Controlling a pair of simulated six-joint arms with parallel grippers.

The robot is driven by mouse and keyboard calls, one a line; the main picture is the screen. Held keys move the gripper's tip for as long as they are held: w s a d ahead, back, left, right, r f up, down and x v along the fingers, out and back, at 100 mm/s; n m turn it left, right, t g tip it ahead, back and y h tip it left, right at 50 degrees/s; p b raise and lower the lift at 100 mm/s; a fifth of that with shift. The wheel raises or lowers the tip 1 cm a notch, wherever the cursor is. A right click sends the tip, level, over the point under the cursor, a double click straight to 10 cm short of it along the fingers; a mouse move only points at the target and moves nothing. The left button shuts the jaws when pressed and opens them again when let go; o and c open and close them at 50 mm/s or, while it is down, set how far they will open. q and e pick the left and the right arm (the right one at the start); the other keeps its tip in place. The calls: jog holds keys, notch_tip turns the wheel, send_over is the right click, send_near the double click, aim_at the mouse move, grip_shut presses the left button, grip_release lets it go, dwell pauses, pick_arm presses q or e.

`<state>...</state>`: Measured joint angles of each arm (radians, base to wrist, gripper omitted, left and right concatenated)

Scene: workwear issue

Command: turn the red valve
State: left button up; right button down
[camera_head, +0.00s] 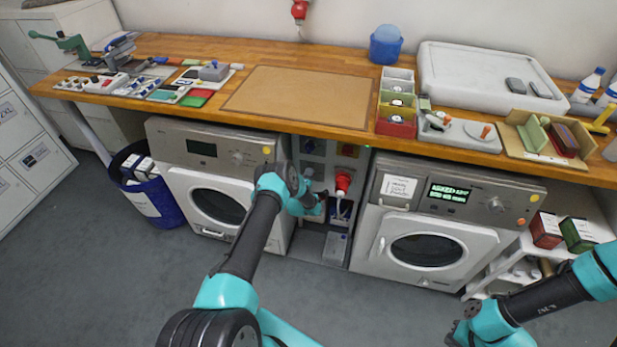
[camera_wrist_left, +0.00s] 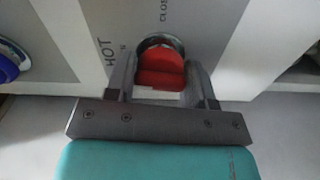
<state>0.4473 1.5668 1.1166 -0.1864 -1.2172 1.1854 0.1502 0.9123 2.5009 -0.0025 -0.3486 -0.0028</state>
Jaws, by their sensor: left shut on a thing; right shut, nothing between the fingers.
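The red valve (camera_wrist_left: 160,65) shows in the left wrist view. It has a red handle on a round metal collar, on a grey panel (camera_wrist_left: 205,20) marked "HOT" and, in part, "CLOS". My left gripper (camera_wrist_left: 161,85) has one finger on each side of the red handle and is shut on it. My right gripper (camera_head: 453,336) is shut and empty at the lower right, over the floor, far from the valve.
White washing machines stand left (camera_head: 185,160) and right (camera_head: 465,185) of the recess. The wooden counter (camera_head: 235,50) runs above. A blue bin (camera_head: 165,197) stands left; open floor lies in front.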

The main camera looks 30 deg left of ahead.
pick_arm(q)
jog(key=shift+n, duration=0.7)
jog(key=o, duration=0.9)
jog(key=shift+s, duration=0.15)
jog(key=v, duration=1.7)
